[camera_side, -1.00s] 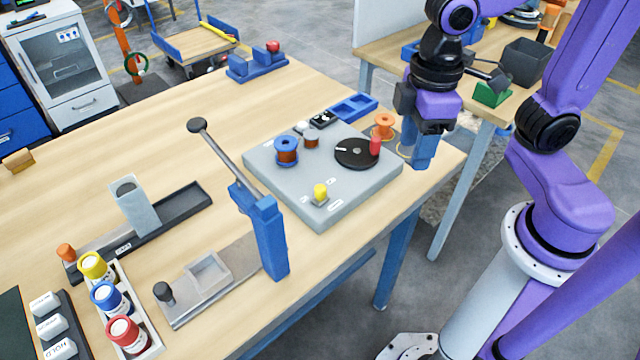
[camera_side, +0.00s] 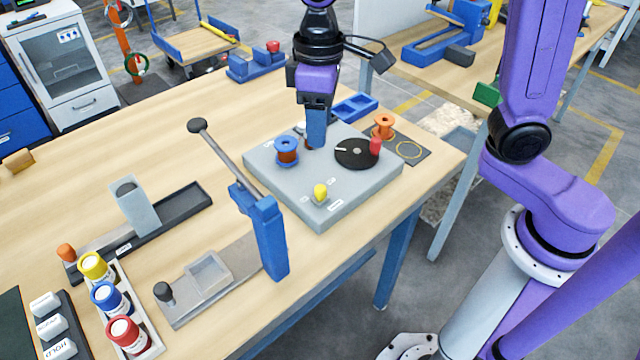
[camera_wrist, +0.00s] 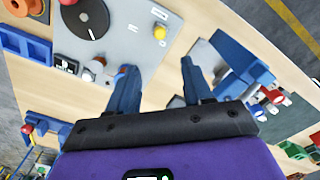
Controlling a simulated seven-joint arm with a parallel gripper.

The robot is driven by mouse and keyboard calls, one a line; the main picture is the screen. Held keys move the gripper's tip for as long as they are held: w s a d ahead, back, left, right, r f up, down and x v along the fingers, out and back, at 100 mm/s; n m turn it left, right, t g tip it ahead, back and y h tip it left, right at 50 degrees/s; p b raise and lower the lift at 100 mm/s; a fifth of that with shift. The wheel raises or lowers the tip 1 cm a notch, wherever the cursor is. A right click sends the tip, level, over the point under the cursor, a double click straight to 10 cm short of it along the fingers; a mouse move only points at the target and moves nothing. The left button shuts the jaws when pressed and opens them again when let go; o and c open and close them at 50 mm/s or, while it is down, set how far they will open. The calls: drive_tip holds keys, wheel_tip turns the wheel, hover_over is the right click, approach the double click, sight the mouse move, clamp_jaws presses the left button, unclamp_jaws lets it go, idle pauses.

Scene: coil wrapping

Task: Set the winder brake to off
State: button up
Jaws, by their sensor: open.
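The winder is a grey plate (camera_side: 335,210) on the wooden bench, with a black disc (camera_side: 352,154) and a red handle (camera_side: 376,145). A yellow knob (camera_side: 320,193) stands near its front corner, with small white labels around it that are too small to read. The knob also shows in the wrist view (camera_wrist: 160,32), beyond my fingertips. I take it for the brake, but its setting cannot be told. My gripper (camera_side: 316,145) points down over the back part of the plate, behind the knob. In the wrist view its blue fingers (camera_wrist: 158,68) are apart with nothing between them.
A blue spool (camera_side: 287,150) stands on the plate just left of my gripper. An orange spool (camera_side: 384,126) stands at the right. A blue clamp with a long lever (camera_side: 265,230) rises in front and left of the plate. A blue tray (camera_side: 354,107) lies behind it.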

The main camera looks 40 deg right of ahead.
sight(320, 187)
wheel_tip(320, 187, down, 15)
drive_tip(key=shift+f, duration=0.1)
idle(0.4)
clamp_jaws()
